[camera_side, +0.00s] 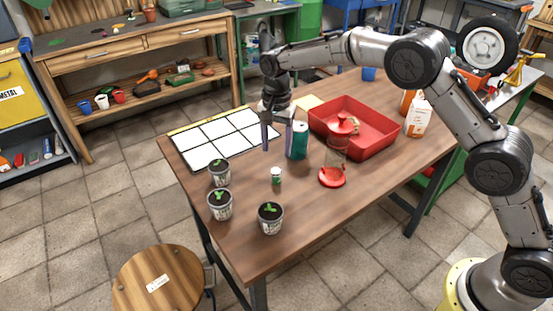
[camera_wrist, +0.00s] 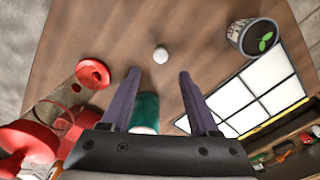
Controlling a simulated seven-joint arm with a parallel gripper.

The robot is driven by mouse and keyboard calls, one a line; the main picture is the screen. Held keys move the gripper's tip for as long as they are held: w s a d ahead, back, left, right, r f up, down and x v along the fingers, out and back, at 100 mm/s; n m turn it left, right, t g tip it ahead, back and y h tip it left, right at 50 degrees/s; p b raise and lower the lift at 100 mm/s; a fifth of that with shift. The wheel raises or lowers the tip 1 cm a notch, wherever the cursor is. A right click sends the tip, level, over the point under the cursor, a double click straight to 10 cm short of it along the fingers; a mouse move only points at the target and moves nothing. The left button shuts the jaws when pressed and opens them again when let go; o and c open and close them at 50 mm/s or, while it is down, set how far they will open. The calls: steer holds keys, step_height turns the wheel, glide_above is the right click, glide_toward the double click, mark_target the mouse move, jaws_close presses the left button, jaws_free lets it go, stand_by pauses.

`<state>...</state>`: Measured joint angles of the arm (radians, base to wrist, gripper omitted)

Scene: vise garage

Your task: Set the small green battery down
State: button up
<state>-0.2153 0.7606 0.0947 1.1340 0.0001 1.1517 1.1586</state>
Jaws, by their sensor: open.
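The small green battery (camera_side: 276,175), a short green cylinder with a white top, stands upright on the wooden table (camera_side: 240,240). From above its pale round top (camera_wrist: 160,54) shows just beyond my fingertips in the wrist view. My gripper (camera_side: 277,152) is open and empty and points down. In the wrist view its purple fingers (camera_wrist: 159,73) are spread, with nothing held between them. A larger teal cylinder (camera_side: 298,140) stands close behind the gripper; it also shows partly hidden by the gripper in the wrist view (camera_wrist: 147,108).
Several potted seedlings (camera_side: 220,205) stand at the table's left and front. A red lantern-like object (camera_side: 333,177) is right of the battery, before a red tray (camera_side: 375,138). A white gridded board (camera_side: 218,135) lies at back left. The front right table is clear.

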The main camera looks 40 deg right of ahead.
steer(key=s+d+r+n+t, duration=0.1)
steer(key=s+d+r+n, duration=0.25)
steer(key=s+r, duration=0.5)
steer(key=s+d+r+n+t, duration=0.2)
steer(key=s+d+r, duration=0.2)
steer(key=s+r, duration=0.5)
steer(key=s+d+f+n+t, duration=0.1)
steer(key=s+d+n, duration=0.1)
steer(key=s, duration=0.8)
steer(key=s+d+f+n+t, duration=0.1)
steer(key=s+d+n, duration=0.1)
steer(key=s, duration=0.9)
steer(key=shift+d+f+n+t, duration=0.25)
steer(key=shift+n+t, duration=0.05)
steer(key=shift+n, duration=0.35)
